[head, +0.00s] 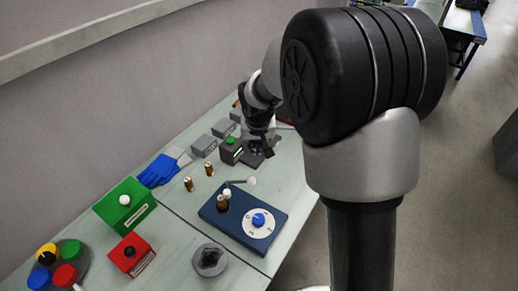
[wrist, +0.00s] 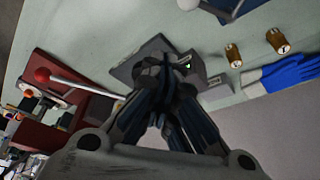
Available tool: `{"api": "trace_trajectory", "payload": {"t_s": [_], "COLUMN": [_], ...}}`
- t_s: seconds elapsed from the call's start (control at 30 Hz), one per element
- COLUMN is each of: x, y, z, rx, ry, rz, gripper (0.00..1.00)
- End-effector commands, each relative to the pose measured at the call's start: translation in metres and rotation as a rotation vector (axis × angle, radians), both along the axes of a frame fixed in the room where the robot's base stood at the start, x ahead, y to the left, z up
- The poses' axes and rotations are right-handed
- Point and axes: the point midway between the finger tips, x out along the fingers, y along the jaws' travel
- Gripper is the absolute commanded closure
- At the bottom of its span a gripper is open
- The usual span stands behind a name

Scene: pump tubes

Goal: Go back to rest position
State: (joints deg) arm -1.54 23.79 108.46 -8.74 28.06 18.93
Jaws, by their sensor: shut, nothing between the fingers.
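My gripper (head: 258,147) hangs low over the far part of the table, beside a dark box with a green button (head: 230,151). In the wrist view the fingers (wrist: 165,85) are closed together with nothing between them. They partly cover a dark grey device with a small green light (wrist: 188,65), which lies beyond the fingertips. I cannot tell whether they touch it. My arm reaches forward, and its large joint fills the right of the head view.
Pump tubes (head: 188,184) stand near a blue glove (head: 160,170). A blue plate with a dial (head: 248,234), a green box (head: 125,205), a red box (head: 131,254) and a round grey fixture (head: 210,260) are nearer. A wall borders the table.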

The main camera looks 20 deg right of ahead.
Motion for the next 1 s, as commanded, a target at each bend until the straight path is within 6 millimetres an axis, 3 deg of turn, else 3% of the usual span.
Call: {"api": "trace_trajectory", "payload": {"t_s": [0.13,0.77,0.87,1.0], "x": [-0.003,-0.009,-0.026,-0.074], "y": [0.003,0.003,0.001,-0.002], "z": [0.012,0.02,0.042,0.088], "rx": [0.001,0.0,-0.002,-0.007], "ry": [0.0,-0.003,-0.011,-0.023], "rz": [0.001,0.002,0.009,0.032], "gripper": [1.0,1.0,1.0,1.0]}}
